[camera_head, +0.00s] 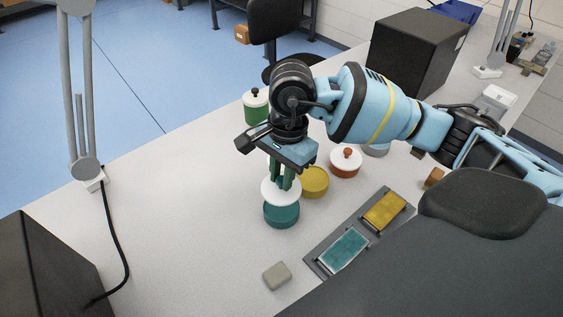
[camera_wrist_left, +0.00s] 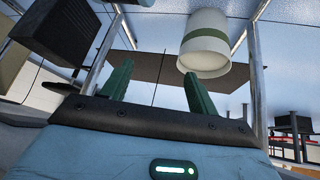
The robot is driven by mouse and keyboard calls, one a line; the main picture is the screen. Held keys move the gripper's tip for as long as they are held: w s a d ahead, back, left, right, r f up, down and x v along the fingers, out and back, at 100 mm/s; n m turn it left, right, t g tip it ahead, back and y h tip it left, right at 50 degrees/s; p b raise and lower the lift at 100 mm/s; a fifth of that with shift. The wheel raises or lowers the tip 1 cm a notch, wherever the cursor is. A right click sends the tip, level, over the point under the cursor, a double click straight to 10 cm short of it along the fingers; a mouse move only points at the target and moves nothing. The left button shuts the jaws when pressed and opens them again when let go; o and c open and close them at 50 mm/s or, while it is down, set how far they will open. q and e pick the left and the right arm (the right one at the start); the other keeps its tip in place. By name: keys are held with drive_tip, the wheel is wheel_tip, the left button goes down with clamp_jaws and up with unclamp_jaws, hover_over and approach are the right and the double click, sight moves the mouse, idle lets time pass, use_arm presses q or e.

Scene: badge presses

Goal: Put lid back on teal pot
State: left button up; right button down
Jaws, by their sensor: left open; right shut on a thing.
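The teal pot (camera_head: 282,215) stands upright on the white table near the middle of the head view. A white lid (camera_head: 270,193) is right over its top; I cannot tell whether it touches the rim or hovers just above. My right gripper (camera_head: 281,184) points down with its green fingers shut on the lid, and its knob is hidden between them. My left gripper (camera_wrist_left: 156,76) shows only in the left wrist view, open with nothing between its green fingers.
A yellow pot (camera_head: 314,182) stands close behind right of the teal pot. Behind are a white-lidded green pot (camera_head: 256,106) and an orange pot (camera_head: 346,161). A grey tray (camera_head: 374,245) with teal and yellow pads and a grey block (camera_head: 276,276) lie in front.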

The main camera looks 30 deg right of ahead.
sight(282, 194)
drive_tip(key=shift+f, duration=0.1)
drive_tip(key=shift+f, duration=0.15)
drive_tip(key=shift+f+b, duration=0.95)
drive_tip(key=shift+f, duration=0.55)
wheel_tip(282, 194, down, 2)
drive_tip(key=shift+f+b, duration=0.1)
drive_tip(key=shift+b, duration=0.55)
drive_tip(key=shift+f, duration=0.35)
drive_tip(key=shift+b, duration=0.3)
drive_tip(key=shift+f+b, duration=0.15)
drive_tip(key=shift+b, duration=0.15)
